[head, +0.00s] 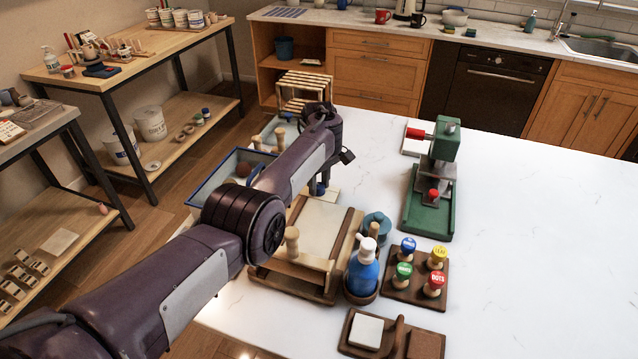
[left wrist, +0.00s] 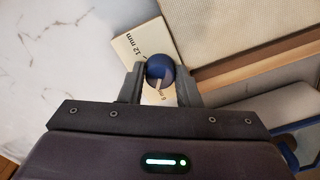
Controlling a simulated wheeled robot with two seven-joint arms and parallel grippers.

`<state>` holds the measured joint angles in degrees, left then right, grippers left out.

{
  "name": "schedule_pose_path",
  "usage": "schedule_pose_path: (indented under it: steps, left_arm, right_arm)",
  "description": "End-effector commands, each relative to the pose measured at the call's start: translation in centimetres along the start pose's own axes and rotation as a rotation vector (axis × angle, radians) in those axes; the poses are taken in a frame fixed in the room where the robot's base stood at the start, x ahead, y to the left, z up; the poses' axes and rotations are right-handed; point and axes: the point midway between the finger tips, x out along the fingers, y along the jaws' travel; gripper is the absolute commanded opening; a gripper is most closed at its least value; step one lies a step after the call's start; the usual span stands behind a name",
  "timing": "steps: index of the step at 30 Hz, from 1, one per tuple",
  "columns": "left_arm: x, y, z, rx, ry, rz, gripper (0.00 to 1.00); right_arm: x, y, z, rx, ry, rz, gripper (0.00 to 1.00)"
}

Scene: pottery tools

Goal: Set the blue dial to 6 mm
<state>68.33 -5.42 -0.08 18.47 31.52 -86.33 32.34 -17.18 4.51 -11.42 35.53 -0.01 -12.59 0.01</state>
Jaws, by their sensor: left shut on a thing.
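The blue dial (left wrist: 160,68) is a round knob on a pale plate (left wrist: 132,45) marked "12 mm" on one side and what looks like "6 mm" on the other. My left gripper (left wrist: 160,76) is shut on the dial, one finger on each side of it. A pale line on the dial points down in the left wrist view, towards the "6 mm" mark; I cannot tell whether it lines up exactly. In the head view the dial (head: 318,188) shows partly behind my left arm, beside the slab roller board (head: 322,222). My right gripper is out of view.
A wooden roller frame (head: 300,268), a blue bottle (head: 362,272) and a rack of several coloured stamps (head: 415,293) stand near the dial. A green press (head: 430,215) stands farther right. The white table (head: 530,240) is clear on the right.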

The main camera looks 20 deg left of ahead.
Motion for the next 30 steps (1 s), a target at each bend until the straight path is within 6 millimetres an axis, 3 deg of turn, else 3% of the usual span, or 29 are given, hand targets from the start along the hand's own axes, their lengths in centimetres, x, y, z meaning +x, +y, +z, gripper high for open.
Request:
schedule_pose_path:
  steps: [9, 25, 26, 30]
  left_arm:
    - [0.08, 0.0, 0.05, -0.114, -0.001, 0.0, 0.07]
    - [0.08, -0.02, 0.04, -0.136, -0.001, -0.001, 0.07]
    - [0.08, -0.02, 0.04, -0.136, -0.001, -0.001, 0.34]
    - [0.06, -0.02, 0.03, -0.135, -0.001, -0.001, 0.52]
  right_arm:
    - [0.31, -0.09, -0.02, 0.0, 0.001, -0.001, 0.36]
    - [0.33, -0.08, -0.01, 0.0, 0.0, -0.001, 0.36]
    - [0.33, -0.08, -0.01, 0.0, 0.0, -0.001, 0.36]
    - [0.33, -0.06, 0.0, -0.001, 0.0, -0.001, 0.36]
